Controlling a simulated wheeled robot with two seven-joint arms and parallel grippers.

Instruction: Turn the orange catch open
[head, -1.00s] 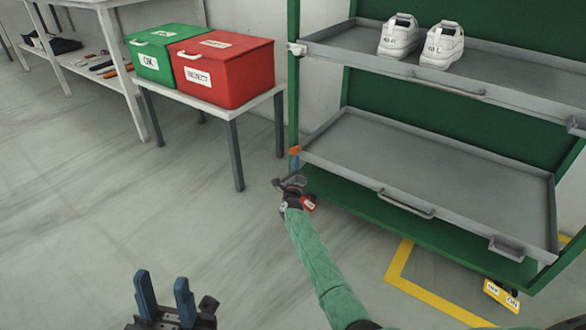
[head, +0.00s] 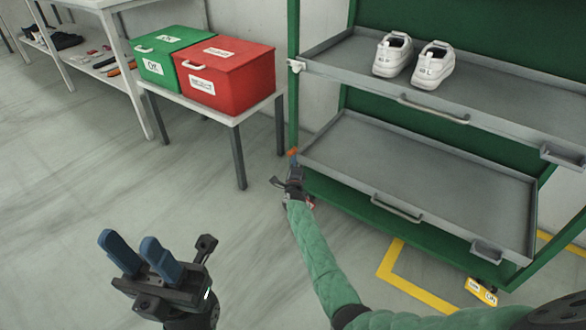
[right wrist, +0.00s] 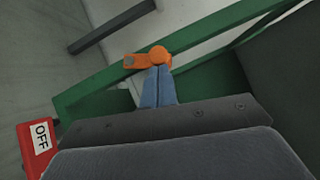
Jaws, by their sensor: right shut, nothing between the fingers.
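The orange catch (right wrist: 146,59) is on a green bar of the rack in the right wrist view. Its round knob is at the right and its arm points left along the bar. In the head view the catch (head: 293,152) is a small orange patch at the left post, beside the lower tray. My right gripper (right wrist: 157,78) is shut, its blue fingertips just below the knob; whether they touch it I cannot tell. In the head view my right gripper (head: 295,168) is low at the rack's left corner. My left gripper (head: 133,246) is open and empty over the floor.
The green rack (head: 292,60) has an upper tray (head: 500,95) with two white shoes (head: 412,58) and an empty lower tray (head: 420,165). A red OFF tag (right wrist: 39,140) is close by. Red (head: 228,76) and green (head: 160,62) boxes stand on a table. Left floor is clear.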

